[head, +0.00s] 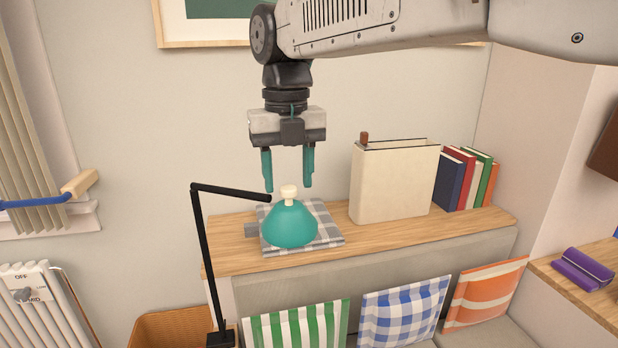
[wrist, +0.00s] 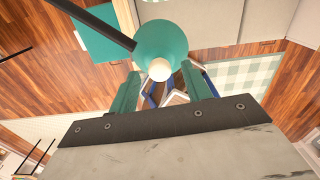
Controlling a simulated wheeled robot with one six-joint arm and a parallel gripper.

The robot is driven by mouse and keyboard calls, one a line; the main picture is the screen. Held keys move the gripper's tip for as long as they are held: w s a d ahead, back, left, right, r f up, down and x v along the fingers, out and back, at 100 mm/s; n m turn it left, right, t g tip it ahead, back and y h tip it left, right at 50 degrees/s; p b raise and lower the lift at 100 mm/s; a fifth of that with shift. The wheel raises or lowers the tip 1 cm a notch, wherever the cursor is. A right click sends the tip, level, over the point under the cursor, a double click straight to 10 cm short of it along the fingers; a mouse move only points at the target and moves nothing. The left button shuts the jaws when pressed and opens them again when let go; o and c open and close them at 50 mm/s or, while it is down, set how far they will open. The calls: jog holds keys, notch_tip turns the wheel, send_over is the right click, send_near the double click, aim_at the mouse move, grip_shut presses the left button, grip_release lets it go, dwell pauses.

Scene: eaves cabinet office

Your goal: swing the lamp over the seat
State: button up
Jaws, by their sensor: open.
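The lamp has a teal shade (head: 290,226) with a cream knob (head: 289,193) on top. Its jointed black arm (head: 203,250) rises from a dark base at the lower left, and the shade appears in front of the wooden shelf. My gripper (head: 288,187) points down over the shade, its teal fingers apart on either side of the knob at about its top. In the wrist view the knob (wrist: 160,70) shows between the open fingertips, with no clear contact. The beige seat (head: 495,337) shows only partly at the lower right, below the cushions.
A grey checked cloth (head: 323,226) lies on the shelf (head: 455,226) behind the shade. A cream box file (head: 392,185) and several books (head: 465,180) stand to the right. Striped and checked cushions (head: 403,310) lean below. A wicker basket (head: 165,328) is at lower left.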

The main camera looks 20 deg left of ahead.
notch_tip(320, 180, up, 7)
jog(key=shift+f, duration=0.1)
jog(key=shift+c, duration=0.2)
